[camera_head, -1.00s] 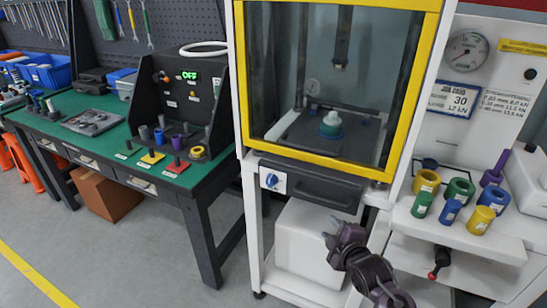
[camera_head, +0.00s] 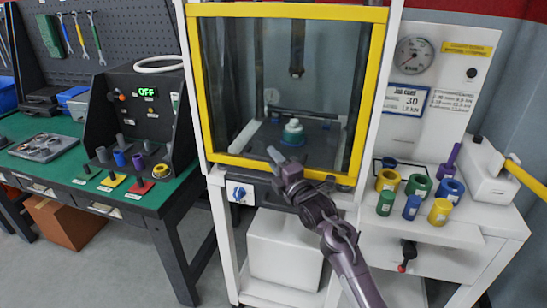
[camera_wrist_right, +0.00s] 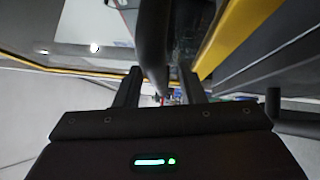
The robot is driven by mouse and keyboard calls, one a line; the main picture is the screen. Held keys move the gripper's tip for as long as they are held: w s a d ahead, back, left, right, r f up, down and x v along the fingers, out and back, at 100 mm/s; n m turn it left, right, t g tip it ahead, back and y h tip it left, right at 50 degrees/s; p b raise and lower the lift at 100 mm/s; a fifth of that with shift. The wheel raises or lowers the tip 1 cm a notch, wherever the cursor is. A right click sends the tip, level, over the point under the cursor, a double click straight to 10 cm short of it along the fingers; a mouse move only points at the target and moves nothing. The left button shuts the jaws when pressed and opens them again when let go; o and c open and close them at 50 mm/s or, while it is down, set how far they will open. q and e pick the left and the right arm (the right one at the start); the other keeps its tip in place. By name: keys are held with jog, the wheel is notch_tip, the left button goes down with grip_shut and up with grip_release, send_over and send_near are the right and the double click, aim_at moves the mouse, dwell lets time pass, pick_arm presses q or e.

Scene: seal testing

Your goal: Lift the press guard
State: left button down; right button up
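The press guard (camera_head: 283,12) is a clear panel in a yellow frame on the front of the white press cabinet. It is down, with its lower yellow bar just above the dark front panel. My right gripper (camera_head: 278,165) is in front of that lower bar and hides part of it. In the right wrist view the gripper (camera_wrist_right: 158,92) is open, with a dark bar (camera_wrist_right: 153,40), apparently the guard's handle, between its fingers. Contact cannot be told. The guard's yellow frame (camera_wrist_right: 235,40) runs to the right there. My left gripper is not in view.
Behind the guard, a white-and-green piece (camera_head: 292,133) sits on the press bed. A green bench (camera_head: 150,208) with a control box (camera_head: 140,110) stands left. Coloured rings and cylinders (camera_head: 420,187) stand on the right shelf, below a gauge (camera_head: 414,56).

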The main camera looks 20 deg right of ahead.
aim_at(274, 47)
jog(key=shift+w+a+r, duration=0.1)
jog(key=shift+w+a, duration=0.05)
jog(key=shift+w, duration=0.2)
grip_shut()
notch_tip(274, 47, up, 29)
jog(key=p, duration=1.4)
grip_release()
